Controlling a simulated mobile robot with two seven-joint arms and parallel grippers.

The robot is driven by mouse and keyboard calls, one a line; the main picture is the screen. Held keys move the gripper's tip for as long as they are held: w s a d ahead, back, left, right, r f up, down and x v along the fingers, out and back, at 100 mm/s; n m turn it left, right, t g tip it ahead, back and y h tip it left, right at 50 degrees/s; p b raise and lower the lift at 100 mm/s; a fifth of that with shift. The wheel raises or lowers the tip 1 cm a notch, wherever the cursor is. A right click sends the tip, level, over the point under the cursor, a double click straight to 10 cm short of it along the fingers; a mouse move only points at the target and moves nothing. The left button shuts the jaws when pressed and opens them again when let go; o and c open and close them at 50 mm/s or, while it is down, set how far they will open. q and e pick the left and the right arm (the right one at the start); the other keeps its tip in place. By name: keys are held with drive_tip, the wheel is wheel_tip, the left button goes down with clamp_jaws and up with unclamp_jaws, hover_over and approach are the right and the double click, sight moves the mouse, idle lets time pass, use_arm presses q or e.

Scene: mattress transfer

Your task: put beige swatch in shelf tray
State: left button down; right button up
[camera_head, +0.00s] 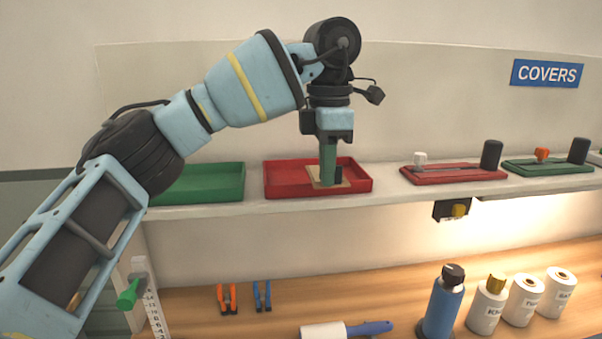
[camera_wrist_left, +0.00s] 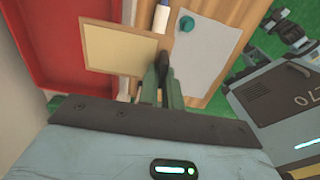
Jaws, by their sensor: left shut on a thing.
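The beige swatch (camera_head: 322,180) is a thin flat piece held by my left gripper (camera_head: 329,178). In the head view it shows in front of the inside of the red tray (camera_head: 285,192) on the shelf. In the left wrist view the swatch (camera_wrist_left: 118,48) sticks out to the left from the fingers of the left gripper (camera_wrist_left: 160,82), which are shut on its edge. There its left part overlaps the side of the red tray (camera_wrist_left: 75,85). I cannot tell whether it touches the tray. My right gripper is not in view.
A green tray (camera_head: 205,185) stands left of the red one on the shelf (camera_head: 390,193). Red and green fixtures (camera_head: 455,176) with dark posts stand to the right. Below, the wooden bench (camera_head: 290,298) holds clamps, a lint roller (camera_head: 345,329), a blue bottle (camera_head: 443,303) and white containers.

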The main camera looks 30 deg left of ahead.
use_arm(q)
drive_tip(key=w+a, duration=0.2)
drive_tip(key=a, duration=0.1)
drive_tip(key=w+a, duration=0.1)
drive_tip(key=a, duration=0.1)
drive_tip(key=w+a+f, duration=0.1)
drive_tip(key=w+a, duration=0.1)
drive_tip(key=a, duration=0.1)
drive_tip(key=shift+w+a+b, duration=0.3)
drive_tip(key=shift+b, duration=0.1)
drive_tip(key=shift+f, duration=1.7)
drive_tip(key=shift+s+f, duration=0.1)
drive_tip(key=c, duration=1.9)
unclamp_jaws()
drive_tip(key=shift+r, duration=6.1)
